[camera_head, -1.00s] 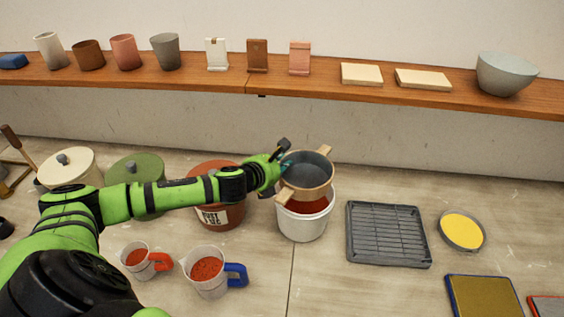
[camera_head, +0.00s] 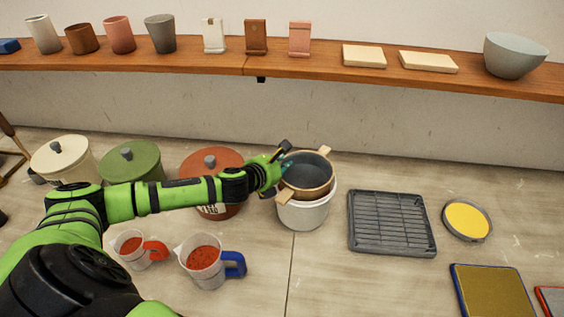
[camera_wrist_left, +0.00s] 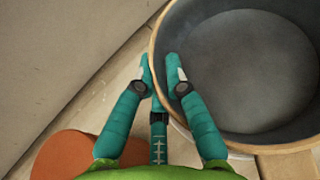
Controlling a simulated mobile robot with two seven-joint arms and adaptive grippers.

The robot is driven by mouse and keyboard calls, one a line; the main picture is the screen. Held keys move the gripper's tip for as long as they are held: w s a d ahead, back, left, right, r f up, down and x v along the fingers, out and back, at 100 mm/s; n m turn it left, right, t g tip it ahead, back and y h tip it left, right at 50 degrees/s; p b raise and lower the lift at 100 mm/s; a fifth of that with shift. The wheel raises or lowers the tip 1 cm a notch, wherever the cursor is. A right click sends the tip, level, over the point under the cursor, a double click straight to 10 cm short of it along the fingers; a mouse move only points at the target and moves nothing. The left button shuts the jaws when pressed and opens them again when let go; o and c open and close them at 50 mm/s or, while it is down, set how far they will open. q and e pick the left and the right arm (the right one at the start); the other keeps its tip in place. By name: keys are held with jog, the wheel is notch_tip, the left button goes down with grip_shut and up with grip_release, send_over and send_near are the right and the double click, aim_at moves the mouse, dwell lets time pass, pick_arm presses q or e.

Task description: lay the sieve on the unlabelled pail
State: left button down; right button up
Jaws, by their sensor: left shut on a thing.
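The sieve (camera_head: 308,172) is a round grey mesh in a wooden rim with two wooden lugs. It sits at the mouth of the white unlabelled pail (camera_head: 304,214). It covers most of the pail's opening, and I cannot tell whether it rests fully on the rim. My left gripper (camera_head: 283,166) is shut on the sieve's rim at its left side. In the left wrist view the fingers (camera_wrist_left: 161,82) straddle the rim of the sieve (camera_wrist_left: 250,75). My right gripper does not show.
A reddish-brown labelled pail (camera_head: 212,162) stands close left, partly behind my arm. Green (camera_head: 133,160) and cream (camera_head: 64,158) lidded pails are farther left. Two jugs (camera_head: 203,265) of red grains stand in front. A grey rack (camera_head: 391,223) lies right of the white pail.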

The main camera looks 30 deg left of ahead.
pick_arm(q)
jog(key=shift+f, duration=0.1)
jog(key=c, duration=1.2)
grip_release()
jog(key=shift+a+f, duration=0.1)
jog(key=v, duration=1.2)
